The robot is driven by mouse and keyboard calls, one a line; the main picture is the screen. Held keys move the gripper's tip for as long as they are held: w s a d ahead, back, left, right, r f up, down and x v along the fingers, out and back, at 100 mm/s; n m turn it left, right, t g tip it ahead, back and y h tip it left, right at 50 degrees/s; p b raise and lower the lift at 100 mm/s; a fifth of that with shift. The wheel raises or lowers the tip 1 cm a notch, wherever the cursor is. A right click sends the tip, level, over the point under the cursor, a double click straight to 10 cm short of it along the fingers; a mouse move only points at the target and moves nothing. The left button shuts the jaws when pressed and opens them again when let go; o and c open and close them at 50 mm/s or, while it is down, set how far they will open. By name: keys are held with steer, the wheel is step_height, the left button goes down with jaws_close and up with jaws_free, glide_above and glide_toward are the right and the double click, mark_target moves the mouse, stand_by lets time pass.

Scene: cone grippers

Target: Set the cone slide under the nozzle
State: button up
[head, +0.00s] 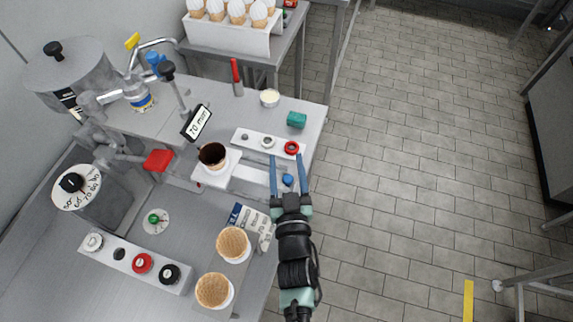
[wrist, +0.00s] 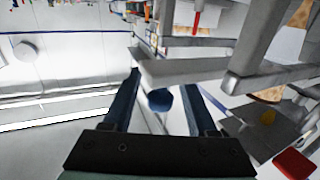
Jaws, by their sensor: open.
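The cone slide (head: 250,182) is a pale bar across the counter's middle, with a square white holder at its left end. A cone (head: 213,154), dark inside, stands upright in the holder. A blue knob (head: 288,180) is at the slide's right end. My gripper (head: 286,158) is open, its blue fingers on either side of the knob. The wrist view also shows the knob (wrist: 160,99) between the fingers, with gaps beside it. A metal fitting with a blue ring (head: 143,102), up and left of the holder, may be the nozzle; its outlet is unclear.
A "70 mm" sign (head: 197,122) stands behind the holder and a red block (head: 158,160) left of it. A button strip (head: 267,142) lies just beyond the slide. Two wafer cones (head: 233,244) stand at the front. Open floor (head: 420,170) lies right.

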steer(key=shift+s, duration=0.1)
steer(key=s+d+b, duration=0.1)
steer(key=s+b, duration=0.1)
steer(key=s, duration=1)
steer(key=shift+s+b, duration=0.3)
steer(key=shift+s, duration=0.05)
steer(key=w+n+y+b, duration=0.1)
steer(key=w+y, duration=0.1)
steer(key=w, duration=0.2)
steer(key=w+a+n+g+y+b, duration=0.1)
steer(key=w+n+y, duration=0.1)
steer(key=w, duration=0.2)
steer(key=w+a+n+g+y+b, duration=0.1)
steer(key=w+y, duration=0.2)
steer(key=w, duration=0.1)
steer(key=shift+w+a+n, duration=0.1)
steer(key=shift+w+n, duration=0.2)
stand_by(0.3)
jaws_close()
